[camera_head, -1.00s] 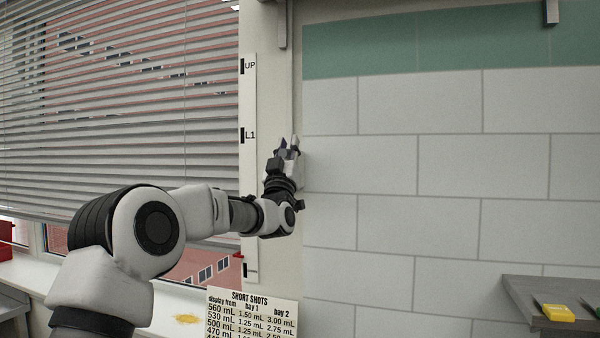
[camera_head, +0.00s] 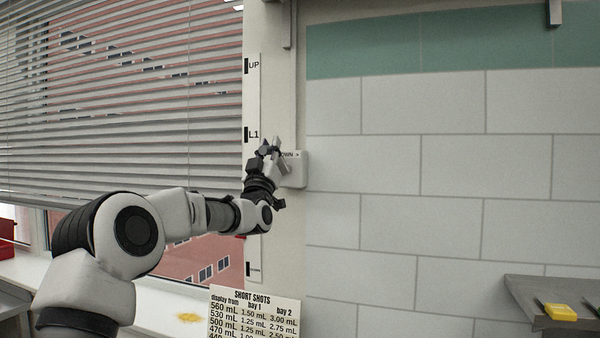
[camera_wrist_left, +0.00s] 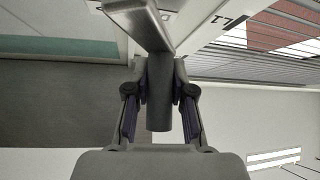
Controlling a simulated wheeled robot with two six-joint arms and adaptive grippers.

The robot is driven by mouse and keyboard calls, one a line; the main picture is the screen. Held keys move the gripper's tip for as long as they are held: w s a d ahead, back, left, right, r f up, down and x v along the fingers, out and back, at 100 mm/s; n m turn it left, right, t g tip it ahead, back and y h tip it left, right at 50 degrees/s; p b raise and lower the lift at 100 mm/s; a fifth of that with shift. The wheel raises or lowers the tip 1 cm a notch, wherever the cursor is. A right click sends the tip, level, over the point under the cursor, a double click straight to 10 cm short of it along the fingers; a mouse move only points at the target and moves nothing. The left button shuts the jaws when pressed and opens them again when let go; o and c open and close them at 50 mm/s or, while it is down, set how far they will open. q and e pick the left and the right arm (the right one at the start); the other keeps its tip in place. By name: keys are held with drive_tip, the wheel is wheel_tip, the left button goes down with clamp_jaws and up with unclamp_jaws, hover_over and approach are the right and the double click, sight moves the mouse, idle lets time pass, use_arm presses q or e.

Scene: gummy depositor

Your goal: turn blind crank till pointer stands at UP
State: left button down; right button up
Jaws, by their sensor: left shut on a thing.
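The blind (camera_head: 110,110) hangs over the window at the left, its slats lowered part way. Beside it is a white scale strip (camera_head: 252,100) with marks UP at the top, L1 in the middle and a small one low down. A bit of red, perhaps the pointer, shows beside the strip (camera_head: 240,237), well below L1 and partly behind my arm. My left gripper (camera_head: 268,147) is in front of the crank's white wall box (camera_head: 297,170), lettered DOWN. In the wrist view the gripper (camera_wrist_left: 160,100) is shut on the grey crank handle (camera_wrist_left: 159,112); the crank arm (camera_wrist_left: 140,22) runs above it.
A card headed SHORT SHOTS (camera_head: 254,315) stands below my left arm. A yellow block (camera_head: 561,312) lies on a grey shelf (camera_head: 530,290) at the lower right. The tiled wall right of the crank is clear.

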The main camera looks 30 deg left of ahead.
use_arm(q)
drive_tip(key=shift+a+f, duration=0.1)
drive_tip(key=shift+a+f+b, duration=0.5)
drive_tip(key=shift+f+b, duration=0.05)
drive_tip(key=shift+f, duration=0.05)
drive_tip(key=a+f+b, duration=0.1)
drive_tip(key=f+b, duration=0.1)
drive_tip(key=shift+s+a+f, duration=0.15)
drive_tip(key=shift+a+f, duration=0.2)
drive_tip(key=shift+a, duration=0.05)
